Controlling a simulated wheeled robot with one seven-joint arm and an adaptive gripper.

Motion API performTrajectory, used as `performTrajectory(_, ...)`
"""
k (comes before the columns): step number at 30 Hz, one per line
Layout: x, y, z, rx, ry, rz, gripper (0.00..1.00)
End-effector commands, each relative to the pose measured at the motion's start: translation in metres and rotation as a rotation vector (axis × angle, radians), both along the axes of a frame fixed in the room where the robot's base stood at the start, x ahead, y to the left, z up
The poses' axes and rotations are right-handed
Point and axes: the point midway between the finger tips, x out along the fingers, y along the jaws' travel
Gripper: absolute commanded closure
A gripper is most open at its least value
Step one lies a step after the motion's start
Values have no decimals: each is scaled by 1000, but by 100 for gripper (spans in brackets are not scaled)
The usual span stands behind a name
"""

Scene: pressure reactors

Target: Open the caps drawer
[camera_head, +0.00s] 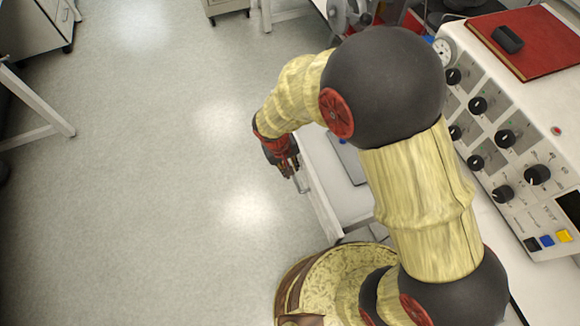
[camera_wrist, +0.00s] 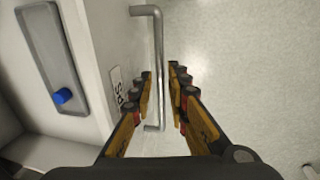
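The caps drawer (camera_head: 321,192) stands pulled out from the bench, its white front facing the open floor. In the wrist view its front (camera_wrist: 101,35) carries a partly hidden label (camera_wrist: 117,88) and a metal bar handle (camera_wrist: 158,50). My gripper (camera_wrist: 161,72) is open, with one finger on each side of the bar. A gap shows between the bar and the right finger; contact on the left is unclear. Inside the drawer lies a grey tray (camera_wrist: 46,35) with a blue cap (camera_wrist: 62,96).
A control unit with several black knobs (camera_head: 537,174) stands on the bench to the right, with a red book (camera_head: 535,50) and a dark object (camera_head: 507,39) on top. The floor (camera_head: 150,180) left of the drawer is clear. A table leg (camera_head: 40,105) stands at far left.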

Motion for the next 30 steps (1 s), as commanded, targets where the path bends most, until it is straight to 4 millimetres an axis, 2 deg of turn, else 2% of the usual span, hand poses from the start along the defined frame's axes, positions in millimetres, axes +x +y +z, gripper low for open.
performTrajectory(8, 0, 2, 9, 1, -3, 0, 84)
performTrajectory(11, 0, 5, 22, 2, -3, 1, 84)
performTrajectory(21, -5, 17, 89, 2, -2, 1, 84)
performTrajectory(27, -7, 20, 112, 0, -1, 0, 84)
performTrajectory(30, -7, 21, 117, 0, -1, 0, 84)
